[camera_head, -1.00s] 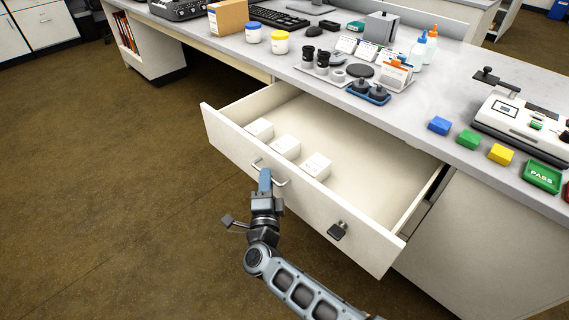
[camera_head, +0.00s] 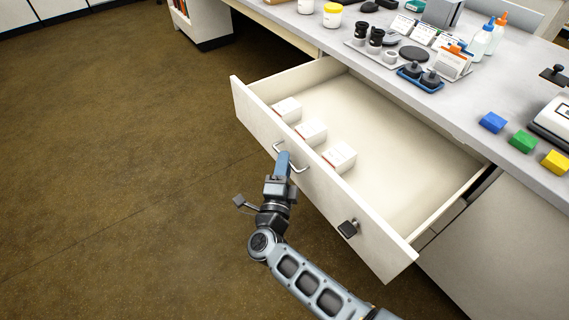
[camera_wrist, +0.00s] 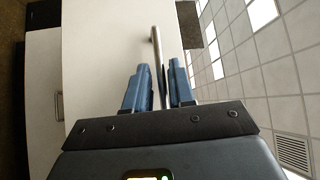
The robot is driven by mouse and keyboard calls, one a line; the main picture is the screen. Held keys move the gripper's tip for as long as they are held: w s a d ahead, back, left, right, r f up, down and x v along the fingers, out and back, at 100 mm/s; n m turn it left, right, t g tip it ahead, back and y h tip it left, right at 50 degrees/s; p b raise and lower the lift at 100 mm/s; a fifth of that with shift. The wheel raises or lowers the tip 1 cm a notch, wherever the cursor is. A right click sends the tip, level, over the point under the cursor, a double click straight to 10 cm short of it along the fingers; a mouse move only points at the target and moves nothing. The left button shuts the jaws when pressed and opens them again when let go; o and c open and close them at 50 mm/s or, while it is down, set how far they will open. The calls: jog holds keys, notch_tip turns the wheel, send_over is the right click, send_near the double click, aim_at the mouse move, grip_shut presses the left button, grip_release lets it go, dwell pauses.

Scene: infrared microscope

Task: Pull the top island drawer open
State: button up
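The top island drawer (camera_head: 410,205) stands well out from under the counter, with its inside showing. Its curved metal handle (camera_head: 278,147) is on the drawer front. My gripper (camera_head: 283,162) is at the handle, reaching it from the floor side. In the wrist view my gripper's blue fingers (camera_wrist: 160,88) stand on either side of the handle bar (camera_wrist: 157,48), closed around it. Contact on the left finger is hard to make out. Three small white boxes (camera_head: 311,131) lie in the drawer along its front.
A dark square lock-like fitting (camera_head: 348,229) is on the drawer front, right of the handle. The counter (camera_head: 455,118) above holds bottles, a blue tray (camera_head: 420,82) and coloured blocks (camera_head: 492,123). The brown floor (camera_head: 130,170) at left is clear.

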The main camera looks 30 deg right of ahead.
jog(key=shift+o, duration=1)
jog(key=v, duration=0.7)
jog(key=shift+s+a, duration=0.25)
jog(key=shift+s, duration=0.05)
jog(key=s+d+r+n+y+p, duration=0.1)
jog(key=s+r+n+y, duration=0.3)
jog(key=s+r+n, duration=0.4)
jog(key=s+d+r+n+y+p, duration=0.1)
jog(key=s+r+n+y+p, duration=0.2)
jog(key=s+r+n, duration=0.4)
jog(key=s+d+r+n+g+y+p, duration=0.1)
jog(key=s+r+n+y, duration=0.3)
jog(key=s, duration=1.8)
jog(key=shift+d+r+n+y+p, duration=0.3)
jog(key=shift+d+r+n+p, duration=0.25)
jog(key=shift+r+n, duration=1.8)
jog(key=shift+d, duration=0.1)
